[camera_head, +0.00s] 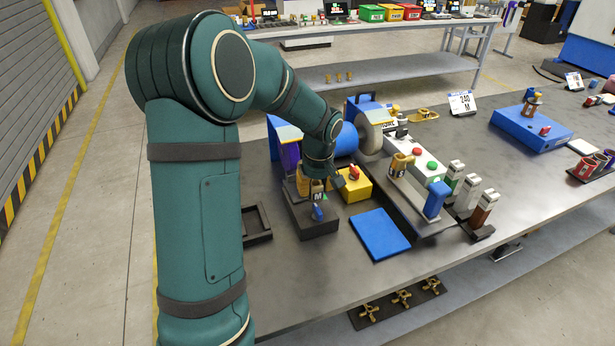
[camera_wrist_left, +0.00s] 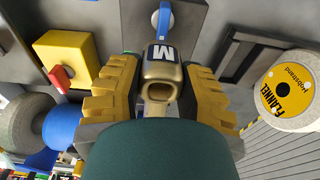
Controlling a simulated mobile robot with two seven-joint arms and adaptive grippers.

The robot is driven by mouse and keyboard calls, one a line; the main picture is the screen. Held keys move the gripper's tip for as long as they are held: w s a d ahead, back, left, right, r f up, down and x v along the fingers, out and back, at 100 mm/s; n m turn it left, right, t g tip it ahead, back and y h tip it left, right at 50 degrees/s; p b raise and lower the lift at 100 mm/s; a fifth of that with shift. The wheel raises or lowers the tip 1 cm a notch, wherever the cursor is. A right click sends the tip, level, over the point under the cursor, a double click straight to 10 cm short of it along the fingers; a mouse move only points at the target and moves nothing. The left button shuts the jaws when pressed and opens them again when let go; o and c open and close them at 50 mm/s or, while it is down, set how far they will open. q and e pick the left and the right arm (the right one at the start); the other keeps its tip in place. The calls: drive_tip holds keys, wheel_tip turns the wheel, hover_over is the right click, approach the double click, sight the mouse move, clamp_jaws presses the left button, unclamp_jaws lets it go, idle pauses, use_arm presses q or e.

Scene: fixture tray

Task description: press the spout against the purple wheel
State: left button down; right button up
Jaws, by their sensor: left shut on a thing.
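My left gripper (camera_head: 320,183) is shut on a brass spout (camera_head: 318,197) marked M. In the left wrist view the spout (camera_wrist_left: 160,72) sits between the two yellow-padded fingers (camera_wrist_left: 158,92), its hollow end towards the camera. The spout is over or at a dark block with a blue lever (camera_head: 317,213); I cannot tell whether they touch. The purple wheel (camera_head: 290,154) shows in the head view behind and left of the gripper, below a pale guard and partly hidden by my arm. It cannot be made out in the wrist view. My right gripper is out of view.
A yellow box with a red knob (camera_head: 355,186) stands close right of the gripper. A blue motor (camera_head: 346,140) and grey wheel (camera_head: 371,139) are behind. A blue plate (camera_head: 380,234) lies at front. A cream wheel marked FLANNEL (camera_wrist_left: 287,92) shows in the wrist view.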

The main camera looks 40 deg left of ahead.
use_arm(q)
wheel_tip(320, 180, up, 5)
drive_tip(key=p, duration=0.3)
